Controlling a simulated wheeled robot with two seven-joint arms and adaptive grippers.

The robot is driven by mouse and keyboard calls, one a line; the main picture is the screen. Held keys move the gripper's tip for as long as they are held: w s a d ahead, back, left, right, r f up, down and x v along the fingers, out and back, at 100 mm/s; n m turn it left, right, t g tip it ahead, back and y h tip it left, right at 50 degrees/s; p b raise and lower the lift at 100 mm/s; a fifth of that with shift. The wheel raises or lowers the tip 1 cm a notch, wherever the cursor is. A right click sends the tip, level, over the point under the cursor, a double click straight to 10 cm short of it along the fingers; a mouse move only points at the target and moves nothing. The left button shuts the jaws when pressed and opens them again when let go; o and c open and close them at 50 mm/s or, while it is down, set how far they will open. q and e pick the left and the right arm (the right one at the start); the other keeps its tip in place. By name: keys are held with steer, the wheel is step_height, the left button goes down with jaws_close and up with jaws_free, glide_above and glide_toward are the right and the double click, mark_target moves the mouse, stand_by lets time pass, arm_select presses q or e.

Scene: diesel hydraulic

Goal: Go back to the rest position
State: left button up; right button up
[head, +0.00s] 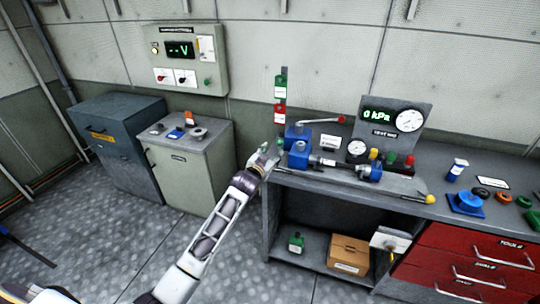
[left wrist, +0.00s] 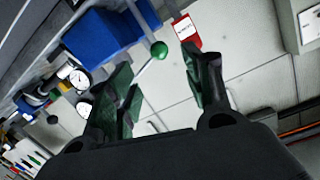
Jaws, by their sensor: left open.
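My left gripper (head: 264,158) is at the left end of the workbench in the head view, beside a blue valve block (head: 299,155). In the left wrist view its two dark green fingers stand apart with a gap between them (left wrist: 160,78), and it is open. A rod with a green ball knob (left wrist: 160,50) shows in line with the gap. No object is held between the fingers. I cannot tell whether a finger touches the rod. My right gripper is not in view.
The workbench carries blue blocks, a red-knobbed lever (head: 341,119) and a gauge panel (head: 396,119). Green and red tags (head: 280,87) hang behind the gripper. A grey cabinet (head: 188,165) stands left of the bench. Open floor (head: 110,230) lies in front of the cabinets.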

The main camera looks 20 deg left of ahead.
arm_select(q)
steer(key=shift+s, duration=0.35)
steer(key=s+a+f+g, duration=0.1)
steer(key=s+f+g, duration=0.15)
steer(key=f, duration=1.05)
steer(key=s+a+f+g, duration=0.15)
steer(key=s+f, duration=0.25)
steer(key=f, duration=0.9)
steer(key=s+f+g, duration=0.2)
steer(key=s+f, duration=0.4)
steer(key=f, duration=0.3)
steer(key=s+f+g, duration=0.2)
steer(key=s+f, duration=0.5)
steer(key=f, duration=0.3)
steer(key=s+f+g, duration=0.2)
steer(key=s+f, duration=0.5)
steer(key=s, duration=0.8)
steer(key=s+a+f+n+g, duration=0.1)
steer(key=s+f+g, duration=0.1)
steer(key=s+f, duration=0.6)
steer(key=s+a+f+g+y, duration=0.1)
steer(key=s+f+g, duration=0.2)
steer(key=s, duration=2)
step_height(320, 180, down, 5)
steer(key=shift+f, duration=0.1)
